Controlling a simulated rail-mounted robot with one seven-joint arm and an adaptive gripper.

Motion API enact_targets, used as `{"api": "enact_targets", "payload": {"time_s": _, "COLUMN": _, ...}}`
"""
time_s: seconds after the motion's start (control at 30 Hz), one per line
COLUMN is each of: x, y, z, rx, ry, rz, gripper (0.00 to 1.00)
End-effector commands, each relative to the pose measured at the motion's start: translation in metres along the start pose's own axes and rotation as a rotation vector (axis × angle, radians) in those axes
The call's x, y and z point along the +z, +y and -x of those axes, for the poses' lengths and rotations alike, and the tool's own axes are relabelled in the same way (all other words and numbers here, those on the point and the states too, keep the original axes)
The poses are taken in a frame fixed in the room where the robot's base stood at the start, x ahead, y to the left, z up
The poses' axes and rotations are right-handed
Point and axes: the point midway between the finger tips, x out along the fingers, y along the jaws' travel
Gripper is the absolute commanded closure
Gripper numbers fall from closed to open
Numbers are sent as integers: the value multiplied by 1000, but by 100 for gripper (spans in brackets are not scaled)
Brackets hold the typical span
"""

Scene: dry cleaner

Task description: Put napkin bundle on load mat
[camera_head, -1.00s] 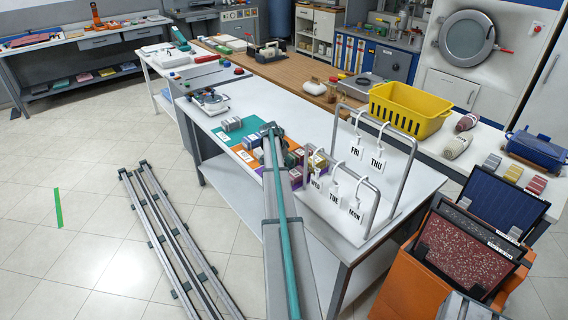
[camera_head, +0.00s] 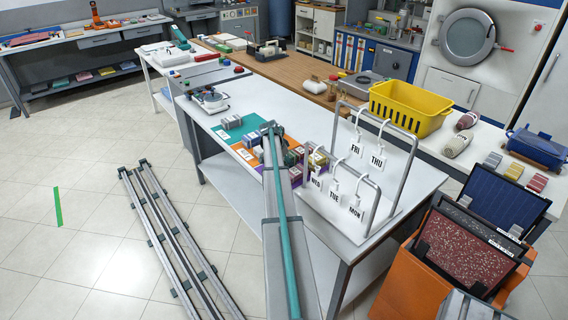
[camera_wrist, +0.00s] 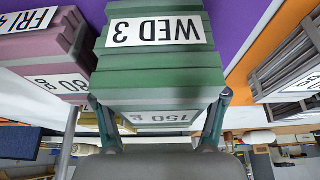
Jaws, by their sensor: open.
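My gripper (camera_wrist: 158,125) is open, its two fingers on either side of a green folded bundle (camera_wrist: 160,67). The bundle carries tags reading "WED 3" and "150 g", upside down in the wrist view; contact with the fingers is unclear. In the head view my arm hides most of this spot. The white table carries a teal mat (camera_head: 258,122), an orange mat (camera_head: 242,154) and a purple mat (camera_wrist: 232,22). A grey bundle (camera_head: 231,122) lies on the teal mat. Which mat is the load mat, and which bundle is napkins, I cannot tell.
A pink bundle (camera_wrist: 40,55), tagged "80 g", sits close left of the green one. A grey bundle (camera_wrist: 290,65) stands to the right by the orange mat. The metal rack (camera_head: 376,165) with weekday tags stands right of the mats. A scale-like device (camera_head: 210,99) is behind left.

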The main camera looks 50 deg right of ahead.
Motion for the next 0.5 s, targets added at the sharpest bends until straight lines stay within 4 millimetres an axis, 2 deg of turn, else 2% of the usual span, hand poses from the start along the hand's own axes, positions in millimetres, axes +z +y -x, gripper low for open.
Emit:
{"api": "enact_targets", "payload": {"time_s": 0.1, "x": 0, "y": 0, "z": 0, "rx": 0, "ry": 0, "rz": 0, "gripper": 29}}
{"api": "enact_targets", "payload": {"time_s": 0.4, "x": 0, "y": 0, "z": 0, "rx": 0, "ry": 0, "rz": 0, "gripper": 79}}
{"api": "enact_targets", "payload": {"time_s": 0.5, "x": 0, "y": 0, "z": 0, "rx": 0, "ry": 1, "rz": 0, "gripper": 81}}
